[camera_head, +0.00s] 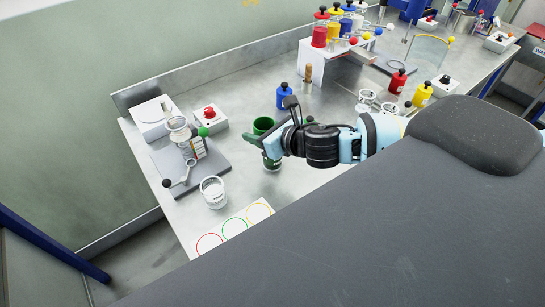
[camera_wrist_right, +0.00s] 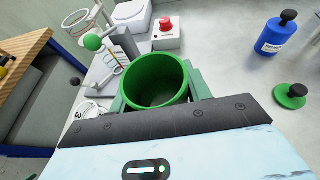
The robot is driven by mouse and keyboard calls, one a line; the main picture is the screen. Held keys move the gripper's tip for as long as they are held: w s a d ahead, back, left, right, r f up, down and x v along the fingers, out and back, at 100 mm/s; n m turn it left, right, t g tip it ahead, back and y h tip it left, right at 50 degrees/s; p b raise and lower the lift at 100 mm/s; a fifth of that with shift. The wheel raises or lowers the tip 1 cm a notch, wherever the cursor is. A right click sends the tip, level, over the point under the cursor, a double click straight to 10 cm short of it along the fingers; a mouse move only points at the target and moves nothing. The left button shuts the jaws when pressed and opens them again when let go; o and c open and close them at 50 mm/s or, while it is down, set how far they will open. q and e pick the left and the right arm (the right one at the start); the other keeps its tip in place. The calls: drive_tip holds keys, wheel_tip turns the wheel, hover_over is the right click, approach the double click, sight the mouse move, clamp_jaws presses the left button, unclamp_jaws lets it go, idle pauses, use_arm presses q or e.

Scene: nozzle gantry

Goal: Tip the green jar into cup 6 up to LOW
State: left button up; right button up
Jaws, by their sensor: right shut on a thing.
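My right gripper (camera_head: 264,141) is shut on the green jar (camera_head: 263,124), which stands out above and below the fingers. In the right wrist view the jar's open mouth (camera_wrist_right: 155,80) faces the camera; its inside looks dark green and I cannot tell its fill. The green lid (camera_wrist_right: 291,95) with a black knob lies apart on the table. A white-banded clear cup (camera_head: 213,193) stands left of the jar at the front; its number is not readable. More cups (camera_head: 367,96) stand right of my gripper. I cannot tell which is cup 6. My left gripper is out of view.
A grey plate with a clear vessel on a stand (camera_head: 179,131) and a green-ball lever (camera_head: 203,132) is at left. A white box with a red button (camera_head: 209,114) is near. A blue jar (camera_head: 284,97) stands behind. A card with coloured rings (camera_head: 235,226) lies in front.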

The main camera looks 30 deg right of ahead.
drive_tip(key=shift+r, duration=1.45)
drive_tip(key=shift+w, duration=0.1)
